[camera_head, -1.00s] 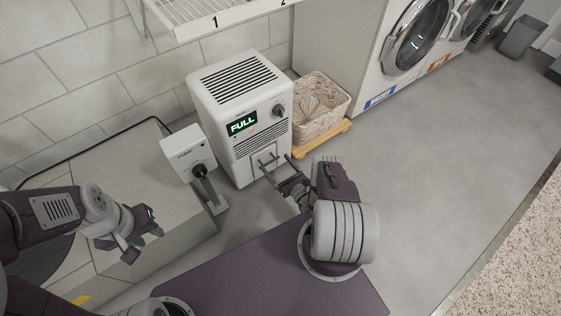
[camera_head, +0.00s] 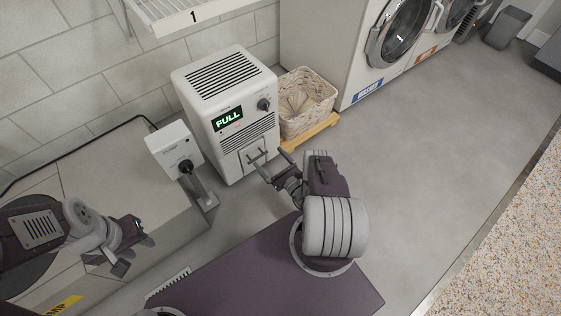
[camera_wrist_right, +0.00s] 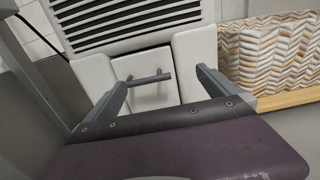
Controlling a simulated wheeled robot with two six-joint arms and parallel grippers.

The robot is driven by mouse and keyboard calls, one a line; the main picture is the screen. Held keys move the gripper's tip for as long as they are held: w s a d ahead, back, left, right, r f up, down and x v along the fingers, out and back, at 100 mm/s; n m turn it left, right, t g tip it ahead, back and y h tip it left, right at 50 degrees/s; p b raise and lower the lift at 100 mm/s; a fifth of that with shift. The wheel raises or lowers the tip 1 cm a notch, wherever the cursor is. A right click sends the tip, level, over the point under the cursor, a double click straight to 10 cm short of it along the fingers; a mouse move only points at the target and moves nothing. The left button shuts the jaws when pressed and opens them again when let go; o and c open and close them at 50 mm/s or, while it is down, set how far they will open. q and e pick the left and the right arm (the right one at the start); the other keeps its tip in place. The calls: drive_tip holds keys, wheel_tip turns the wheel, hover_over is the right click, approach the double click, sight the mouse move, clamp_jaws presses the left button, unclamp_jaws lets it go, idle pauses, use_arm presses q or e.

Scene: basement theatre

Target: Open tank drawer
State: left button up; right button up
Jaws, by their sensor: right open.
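The white dehumidifier (camera_head: 230,112) stands by the wall with its display reading FULL. Its tank drawer (camera_head: 252,156) is low on the front and looks closed; it also shows in the right wrist view (camera_wrist_right: 150,93). A grey bar handle (camera_wrist_right: 148,77) sticks out from the drawer. My right gripper (camera_head: 277,164) is open in front of the drawer. In the right wrist view the handle lies between the two spread fingers (camera_wrist_right: 163,88), with gaps beside it; whether a finger touches it I cannot tell. My left gripper (camera_head: 132,250) hangs at the left, away from the dehumidifier; its finger gap is unclear.
A woven basket (camera_head: 306,104) on a wooden base stands right beside the dehumidifier. A small white box on a post (camera_head: 174,150) stands at its left. A wire shelf (camera_head: 180,14) hangs above, and washers (camera_head: 398,38) stand behind right. The floor to the right is clear.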

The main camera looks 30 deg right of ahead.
drive_tip(key=s+d+p, duration=0.3)
drive_tip(key=s+d, duration=0.1)
drive_tip(key=s, duration=0.8)
drive_tip(key=shift+s, duration=0.15)
drive_tip(key=shift+d, duration=0.1)
